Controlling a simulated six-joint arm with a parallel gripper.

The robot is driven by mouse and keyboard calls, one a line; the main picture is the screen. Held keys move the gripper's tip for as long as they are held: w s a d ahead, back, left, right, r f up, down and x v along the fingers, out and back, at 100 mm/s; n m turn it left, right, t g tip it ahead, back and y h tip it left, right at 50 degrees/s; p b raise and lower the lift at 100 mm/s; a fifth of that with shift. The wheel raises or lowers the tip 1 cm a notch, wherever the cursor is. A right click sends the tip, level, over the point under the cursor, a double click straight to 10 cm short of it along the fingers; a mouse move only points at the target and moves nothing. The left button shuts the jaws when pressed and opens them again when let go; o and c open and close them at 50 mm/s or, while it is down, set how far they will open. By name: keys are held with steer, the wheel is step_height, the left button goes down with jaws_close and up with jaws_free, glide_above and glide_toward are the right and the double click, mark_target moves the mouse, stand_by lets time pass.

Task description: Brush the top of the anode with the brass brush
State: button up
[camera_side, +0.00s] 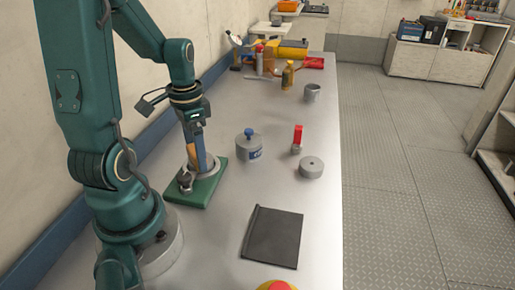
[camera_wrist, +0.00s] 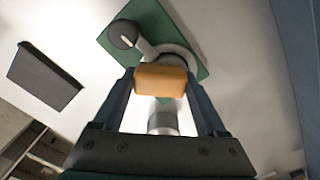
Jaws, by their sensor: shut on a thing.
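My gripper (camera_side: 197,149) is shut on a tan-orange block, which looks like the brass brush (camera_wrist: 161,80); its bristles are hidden. The brush also shows in the side view (camera_side: 199,152), low over a green base (camera_side: 208,191). On that base sits a pale round piece (camera_wrist: 186,53), partly hidden by the brush, with a dark-knobbed clamp (camera_wrist: 123,35) beside it. This piece may be the anode. I cannot tell whether the brush touches it. A loose grey disc with a centre hole (camera_side: 312,167) lies to the right on the bench.
A blue-knobbed, labelled grey pot (camera_side: 249,147) stands right of the green base. Bottles and tools crowd the bench's far end.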

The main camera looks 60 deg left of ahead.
steer(key=shift+s+d, duration=0.45)
steer(key=shift+w+a, duration=2.25)
step_height(320, 180, up, 8)
steer(key=shift+r, duration=0.15)
steer(key=shift+s, duration=0.1)
